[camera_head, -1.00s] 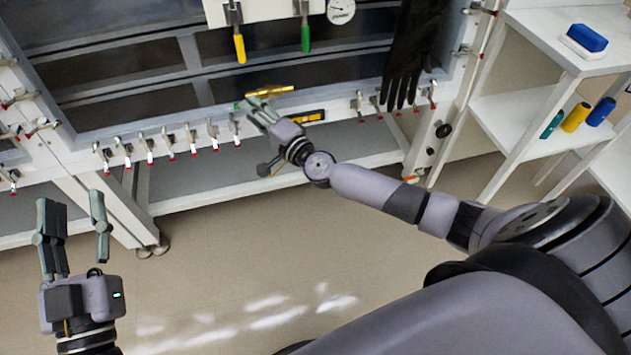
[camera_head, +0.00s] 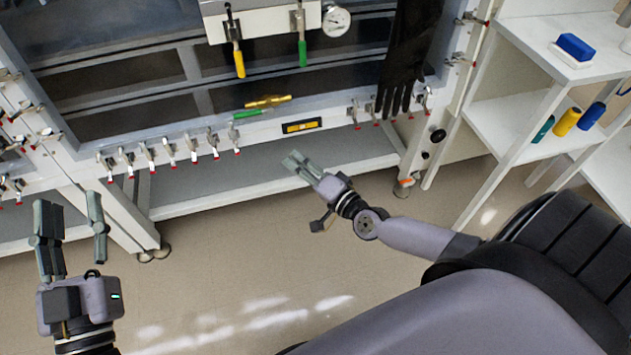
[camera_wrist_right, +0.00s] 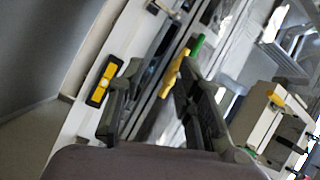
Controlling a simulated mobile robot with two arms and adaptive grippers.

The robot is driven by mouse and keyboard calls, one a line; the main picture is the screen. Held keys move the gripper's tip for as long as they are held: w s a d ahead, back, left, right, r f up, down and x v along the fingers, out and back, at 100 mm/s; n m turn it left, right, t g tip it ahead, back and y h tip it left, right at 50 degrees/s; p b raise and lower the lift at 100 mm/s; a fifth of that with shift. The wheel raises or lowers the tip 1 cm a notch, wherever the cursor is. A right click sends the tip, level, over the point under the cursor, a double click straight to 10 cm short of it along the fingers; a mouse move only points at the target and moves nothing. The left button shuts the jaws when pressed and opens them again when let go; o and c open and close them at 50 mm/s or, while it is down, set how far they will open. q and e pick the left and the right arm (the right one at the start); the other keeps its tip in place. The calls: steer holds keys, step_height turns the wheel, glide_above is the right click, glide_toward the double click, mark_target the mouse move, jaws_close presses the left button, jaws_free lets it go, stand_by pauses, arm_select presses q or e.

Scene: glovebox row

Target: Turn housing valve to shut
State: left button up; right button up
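A brass valve body (camera_head: 268,101) lies along the lower front edge of the glovebox. A green lever (camera_head: 249,114) shows just below its left end, roughly in line with it. I take these to be the housing valve. In the right wrist view the brass body (camera_wrist_right: 174,75) and green lever (camera_wrist_right: 197,46) show beyond the fingers, partly hidden by one finger. My right gripper (camera_head: 297,160) is open and empty, below and right of the valve, clear of it. My left gripper (camera_head: 71,222) is open and empty at the lower left, far from the valve.
A white panel (camera_head: 262,19) above carries a yellow handle (camera_head: 239,62), a green handle (camera_head: 302,52) and a gauge (camera_head: 336,20). A black glove (camera_head: 404,55) hangs at right. A yellow level (camera_head: 302,126) and several clamps line the edge. A white shelf (camera_head: 540,85) stands right.

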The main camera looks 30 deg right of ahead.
steer(key=s+d+f+n+g+p, duration=0.2)
steer(key=s+f+n+g+p, duration=0.1)
steer(key=f, duration=0.7)
steer(key=shift+s+f+n+h+p, duration=0.3)
steer(key=shift+n+h+p, duration=0.1)
steer(key=shift+n, duration=0.2)
